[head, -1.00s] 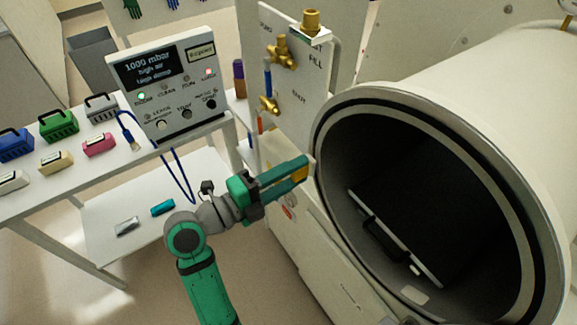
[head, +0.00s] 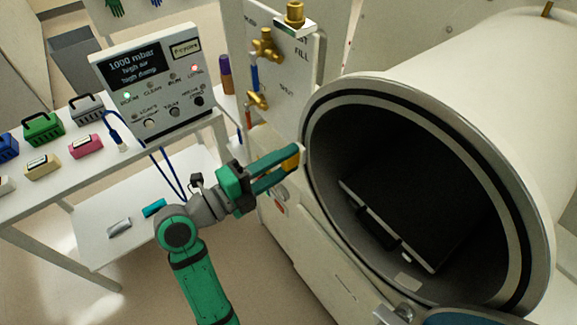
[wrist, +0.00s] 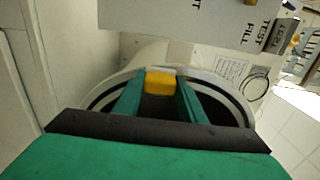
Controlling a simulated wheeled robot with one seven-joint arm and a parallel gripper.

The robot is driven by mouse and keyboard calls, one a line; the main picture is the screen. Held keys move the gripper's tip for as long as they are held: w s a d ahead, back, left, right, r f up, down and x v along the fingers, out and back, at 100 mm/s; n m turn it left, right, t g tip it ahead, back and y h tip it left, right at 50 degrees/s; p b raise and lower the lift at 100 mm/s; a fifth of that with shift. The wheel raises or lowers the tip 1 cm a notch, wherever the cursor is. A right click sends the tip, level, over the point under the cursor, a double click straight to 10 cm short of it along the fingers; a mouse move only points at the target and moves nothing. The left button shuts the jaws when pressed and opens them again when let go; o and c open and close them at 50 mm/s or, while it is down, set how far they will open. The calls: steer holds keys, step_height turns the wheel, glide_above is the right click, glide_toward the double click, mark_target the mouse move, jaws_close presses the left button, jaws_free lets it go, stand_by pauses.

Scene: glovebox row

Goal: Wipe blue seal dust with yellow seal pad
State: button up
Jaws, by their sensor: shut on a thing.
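My gripper (head: 284,164) is shut on the yellow seal pad (head: 291,160), which sits between the fingertips. The pad also shows in the wrist view (wrist: 160,81), between the two green fingers. In the head view the pad is close to the left side of the round chamber's rim (head: 312,150); I cannot tell whether it touches. The rim, with a dark seal ring, also shows in the wrist view (wrist: 234,98) around the gripper. I cannot make out any blue dust on the seal.
A valve panel (head: 285,70) with brass fittings stands behind the gripper. Left are a control box (head: 150,85) and a table (head: 65,190) with coloured caddies and blocks. A dark tray (head: 420,215) lies inside the open chamber. A blue piece (head: 470,317) shows at the bottom right.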

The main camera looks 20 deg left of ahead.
steer(key=shift+s+d+r, duration=0.25)
steer(key=shift+d+r, duration=0.05)
steer(key=shift+d, duration=0.2)
steer(key=shift+s+d+r, duration=0.25)
steer(key=shift+d+r, duration=0.05)
steer(key=shift+d, duration=0.15)
steer(key=shift+s+d+r, duration=0.1)
steer(key=shift+s+r, duration=0.05)
steer(key=shift+r, duration=0.45)
steer(key=shift+w+a+r, duration=0.1)
steer(key=shift+w+a, duration=0.25)
steer(key=shift+a, duration=0.2)
steer(key=shift+s+d+r, duration=0.3)
steer(key=shift+s+r, duration=0.05)
steer(key=shift+r, duration=0.15)
stand_by(0.9)
